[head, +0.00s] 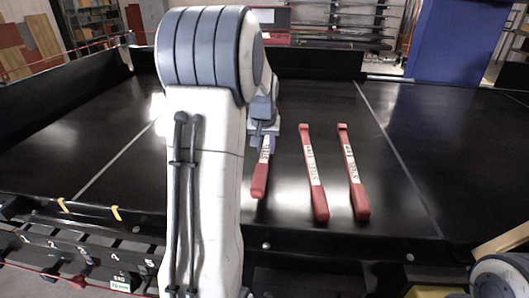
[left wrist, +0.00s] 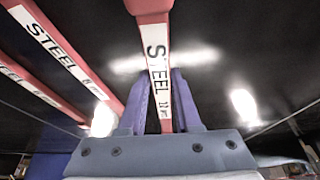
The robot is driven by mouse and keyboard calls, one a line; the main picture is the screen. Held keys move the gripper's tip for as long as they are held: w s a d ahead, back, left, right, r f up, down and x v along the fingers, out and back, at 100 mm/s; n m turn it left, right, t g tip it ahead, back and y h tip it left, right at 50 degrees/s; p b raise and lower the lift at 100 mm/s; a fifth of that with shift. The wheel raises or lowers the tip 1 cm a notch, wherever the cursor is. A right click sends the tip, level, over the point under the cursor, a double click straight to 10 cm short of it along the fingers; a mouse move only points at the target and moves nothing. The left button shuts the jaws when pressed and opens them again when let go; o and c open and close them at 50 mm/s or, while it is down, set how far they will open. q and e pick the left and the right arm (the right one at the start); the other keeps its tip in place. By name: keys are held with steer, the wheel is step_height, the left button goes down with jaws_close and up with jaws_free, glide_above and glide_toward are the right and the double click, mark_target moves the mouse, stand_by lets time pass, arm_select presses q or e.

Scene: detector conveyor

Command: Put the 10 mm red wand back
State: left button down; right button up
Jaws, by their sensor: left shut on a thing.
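My left gripper (head: 264,136) is shut on a red wand (head: 260,180) with a white STEEL label, left of two others like it. In the left wrist view the fingers (left wrist: 160,108) close on either side of the held wand (left wrist: 151,15), across the end of its label. The size print there is too small to read surely. I cannot tell whether this wand touches the black belt. Two more red wands, a middle one (head: 317,194) and a right one (head: 356,192), lie apart on the belt. My right gripper is out of view.
The black conveyor belt (head: 410,130) has free room right of the wands. A dark rack (head: 60,251) with numbered slots and a 10 mm tag runs along the front left edge. A raised black wall (head: 60,95) bounds the left side.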

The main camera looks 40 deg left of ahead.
arm_select(q)
steer(key=shift+w+a+f, duration=0.1)
steer(key=shift+a+f, duration=0.05)
steer(key=shift+a, duration=0.15)
step_height(320, 180, down, 3)
steer(key=shift+f+p, duration=0.1)
steer(key=shift+p, duration=0.7)
steer(key=shift+f, duration=0.45)
steer(key=shift+f, duration=0.15)
steer(key=c, duration=0.6)
jaws_free()
